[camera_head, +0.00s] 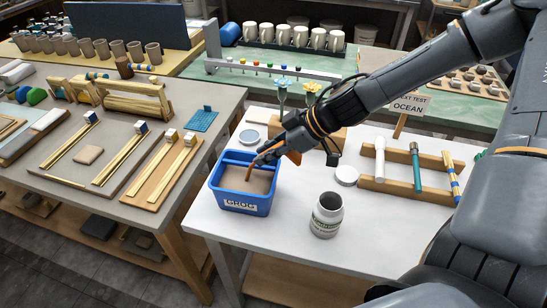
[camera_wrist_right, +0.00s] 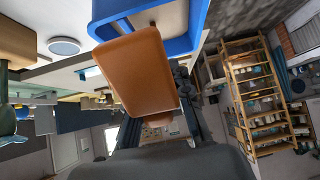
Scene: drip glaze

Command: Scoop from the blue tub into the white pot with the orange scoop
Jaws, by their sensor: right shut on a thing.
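The blue tub (camera_head: 245,200), labelled GROG and filled with beige powder, stands at the left front of the white table. My right gripper (camera_head: 266,156) is shut on the orange scoop (camera_wrist_right: 140,75) at the tub's back right edge. The tub's blue rim also shows in the right wrist view (camera_wrist_right: 180,42). My left gripper is out of view.
A round white lid (camera_head: 346,175) lies behind the pot. A wooden rack (camera_head: 408,190) with several tools is at the right. A grey round lid (camera_head: 250,136) lies behind the tub. The table around and in front of the pot is clear.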

